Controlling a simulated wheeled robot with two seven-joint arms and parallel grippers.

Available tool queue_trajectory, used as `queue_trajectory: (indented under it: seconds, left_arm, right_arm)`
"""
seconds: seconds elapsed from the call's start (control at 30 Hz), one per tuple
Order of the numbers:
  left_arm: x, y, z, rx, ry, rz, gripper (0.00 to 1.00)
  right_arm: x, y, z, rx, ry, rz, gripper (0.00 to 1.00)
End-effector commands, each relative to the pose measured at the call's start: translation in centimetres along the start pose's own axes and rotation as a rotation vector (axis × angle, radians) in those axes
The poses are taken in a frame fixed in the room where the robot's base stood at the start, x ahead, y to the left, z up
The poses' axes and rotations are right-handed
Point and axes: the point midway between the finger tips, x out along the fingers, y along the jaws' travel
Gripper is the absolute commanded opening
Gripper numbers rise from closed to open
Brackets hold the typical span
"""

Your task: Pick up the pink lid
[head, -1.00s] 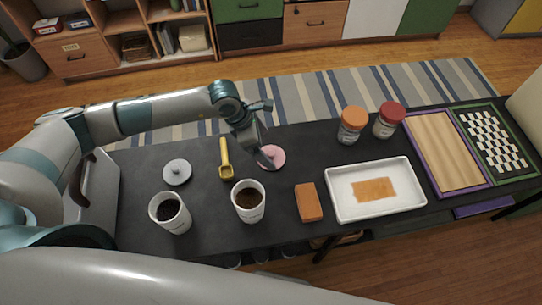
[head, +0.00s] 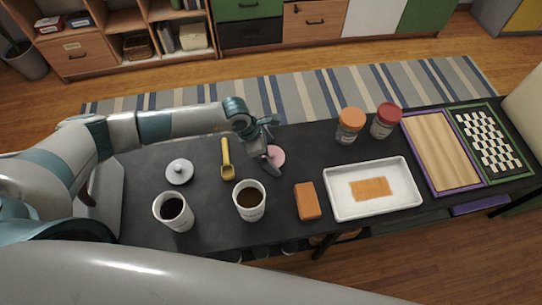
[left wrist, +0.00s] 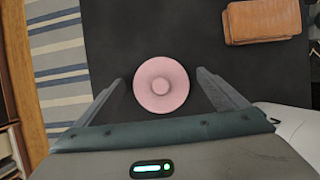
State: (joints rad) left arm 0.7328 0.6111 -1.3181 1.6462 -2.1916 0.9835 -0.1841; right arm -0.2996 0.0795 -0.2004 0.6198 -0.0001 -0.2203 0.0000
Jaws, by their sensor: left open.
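The pink lid (head: 277,156) is a round disc with a small knob, lying on the dark table (head: 318,155). My left gripper (head: 274,160) is at the lid in the head view and hides part of it. In the left wrist view the whole pink lid (left wrist: 161,86) shows between the two spread fingers of the left gripper (left wrist: 163,84). The gripper is open and nothing is held. I cannot tell how far the fingertips are above the table. My right gripper is not seen.
White cups (head: 249,200) and (head: 173,211) with dark contents stand near the front. A white lid (head: 179,171), yellow scoop (head: 227,160), orange block (head: 307,201), white tray (head: 340,203) and jars (head: 350,125) lie around. The table between lid and jars is clear.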

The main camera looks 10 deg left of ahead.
Motion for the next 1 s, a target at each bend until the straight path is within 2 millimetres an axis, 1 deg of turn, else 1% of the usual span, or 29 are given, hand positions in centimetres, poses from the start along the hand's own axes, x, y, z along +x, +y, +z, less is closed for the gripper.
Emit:
queue_trajectory:
  seconds: [0.07,0.1,0.27,0.3,0.6,0.77,0.87,1.0]
  left_arm:
    - [0.0,0.0,0.0,0.0,0.0,0.0,0.93]
    - [0.0,0.0,0.0,0.0,0.0,0.0,0.9]
    - [0.0,0.0,0.0,0.0,0.0,0.0,0.52]
    - [0.0,0.0,0.0,0.0,0.0,0.0,0.49]
    - [-0.1,0.0,0.0,0.0,0.0,0.0,0.49]
    - [-0.6,0.0,0.3,0.001,-0.002,0.0,0.49]
    - [-1.3,0.0,0.6,0.002,-0.002,0.0,0.49]
    - [-3.0,0.1,1.4,0.004,-0.004,0.002,0.49]
  right_arm:
    - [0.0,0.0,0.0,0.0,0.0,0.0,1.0]
    - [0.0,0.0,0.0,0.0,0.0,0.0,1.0]
    - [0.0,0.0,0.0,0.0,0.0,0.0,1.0]
    - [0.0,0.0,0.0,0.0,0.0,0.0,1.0]
    - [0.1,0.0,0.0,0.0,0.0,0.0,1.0]
    - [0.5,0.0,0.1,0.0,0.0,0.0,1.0]
    - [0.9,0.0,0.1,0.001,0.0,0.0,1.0]
    - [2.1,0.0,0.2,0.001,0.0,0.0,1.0]
